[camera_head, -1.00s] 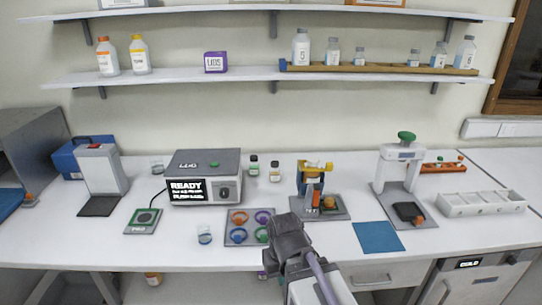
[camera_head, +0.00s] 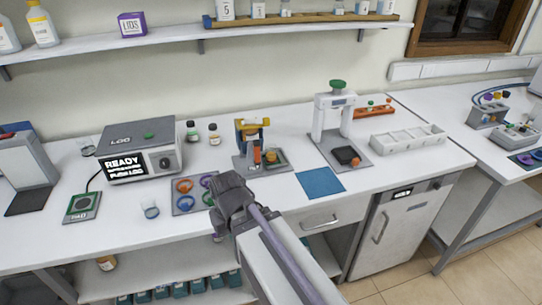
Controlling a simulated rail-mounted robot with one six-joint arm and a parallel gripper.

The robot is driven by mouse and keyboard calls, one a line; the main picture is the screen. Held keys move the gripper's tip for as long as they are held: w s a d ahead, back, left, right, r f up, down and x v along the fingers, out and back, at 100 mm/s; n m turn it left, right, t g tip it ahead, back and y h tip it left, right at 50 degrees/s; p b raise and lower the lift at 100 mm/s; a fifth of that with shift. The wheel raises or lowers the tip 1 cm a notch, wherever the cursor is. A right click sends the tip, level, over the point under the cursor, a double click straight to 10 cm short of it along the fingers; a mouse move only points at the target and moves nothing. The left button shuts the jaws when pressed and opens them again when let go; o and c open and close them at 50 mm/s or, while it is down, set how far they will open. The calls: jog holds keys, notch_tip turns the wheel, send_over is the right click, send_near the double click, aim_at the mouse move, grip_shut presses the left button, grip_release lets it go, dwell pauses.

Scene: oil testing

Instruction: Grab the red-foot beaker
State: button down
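No beaker with a clearly red foot can be made out. A small clear beaker (camera_head: 150,210) with a bluish tint stands near the bench front, left of the tray of coloured rings. Another clear glass vessel (camera_head: 87,147) stands further back, left of the display machine; its foot colour is too small to tell. My gripper (camera_head: 228,190) is dark grey and hangs over the bench front at the right end of the ring tray. It is apart from both glass vessels. Its fingers are seen from behind, so their opening is hidden.
The ring tray (camera_head: 178,208) lies beside my gripper. Behind are the READY machine (camera_head: 140,150), small bottles (camera_head: 213,134) and a yellow-blue device (camera_head: 250,140). To the right are a blue mat (camera_head: 320,182), a green-knobbed stand (camera_head: 333,120) and a white compartment tray (camera_head: 408,141).

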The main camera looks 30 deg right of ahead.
jog(key=c, duration=1.8)
grip_release()
jog(key=o, duration=1.4)
